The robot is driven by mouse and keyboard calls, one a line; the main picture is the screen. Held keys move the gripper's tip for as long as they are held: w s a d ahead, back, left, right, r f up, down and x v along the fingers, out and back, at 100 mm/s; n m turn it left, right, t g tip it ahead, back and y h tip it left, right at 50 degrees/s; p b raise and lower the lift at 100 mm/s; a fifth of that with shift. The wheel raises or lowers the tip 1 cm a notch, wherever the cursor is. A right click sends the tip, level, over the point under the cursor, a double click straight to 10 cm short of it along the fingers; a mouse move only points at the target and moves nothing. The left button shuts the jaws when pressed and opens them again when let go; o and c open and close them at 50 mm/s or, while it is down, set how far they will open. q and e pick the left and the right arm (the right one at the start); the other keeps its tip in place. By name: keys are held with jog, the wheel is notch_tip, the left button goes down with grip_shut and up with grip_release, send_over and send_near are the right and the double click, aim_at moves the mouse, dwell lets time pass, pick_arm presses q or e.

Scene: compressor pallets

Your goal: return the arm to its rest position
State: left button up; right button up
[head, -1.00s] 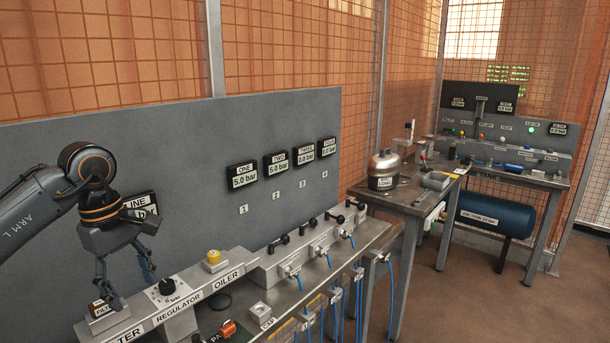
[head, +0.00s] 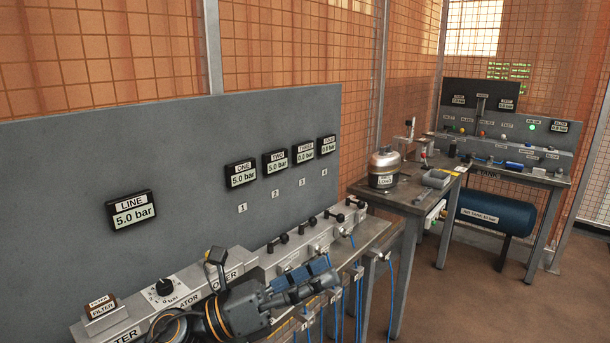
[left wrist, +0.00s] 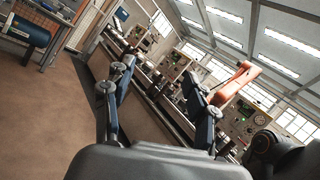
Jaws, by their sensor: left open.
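My left gripper (head: 328,272) is low in the head view, in front of the regulator bench, with its fingers pointing right. It is open with nothing between the fingers, and both fingers also show apart in the left wrist view (left wrist: 160,70). My left arm hides part of the regulator and oiler row and the bench front. Whether the gripper touches the bench cannot be told. The right gripper is not in view.
The filter block (head: 101,307) and the regulator knob (head: 165,287) are left of the gripper. The LINE display (head: 134,212) reads 5.0 bar. Blue hoses (head: 391,290) hang at the bench's right end. A side table (head: 415,196) and blue tank (head: 495,214) stand further right.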

pick_arm(q)
jog(key=w+a+f+n+t+y, duration=0.2)
jog(key=a+n+t+y, duration=0.4)
jog(key=n, duration=0.5)
jog(key=w+a+f+n+t+y, duration=0.2)
jog(key=w+a+n+t+y, duration=0.15)
jog(key=n+t, duration=0.6)
jog(key=s+a+f+n+g+y, duration=0.4)
jog(key=a+f+n+y, duration=0.15)
jog(key=f+n, duration=0.4)
jog(key=s+a+f+n+g+y, duration=0.5)
jog(key=f+n, duration=0.3)
jog(key=f, duration=0.3)
jog(key=s+a+f+n+g, duration=0.1)
jog(key=s+f+n+g, duration=0.2)
jog(key=s+f+g, duration=0.5)
jog(key=s+a+f+n+g, duration=0.1)
jog(key=s+f+n, duration=0.3)
jog(key=s, duration=0.8)
notch_tip(320, 180, down, 26)
jog(key=s+m+g, duration=0.1)
jog(key=s+a+f+g, duration=0.1)
jog(key=s+a+f, duration=0.2)
jog(key=s+f, duration=1.3)
jog(key=shift+s+f+m+y, duration=0.3)
jog(key=shift+s+f+y, duration=0.1)
jog(key=shift+s, duration=0.15)
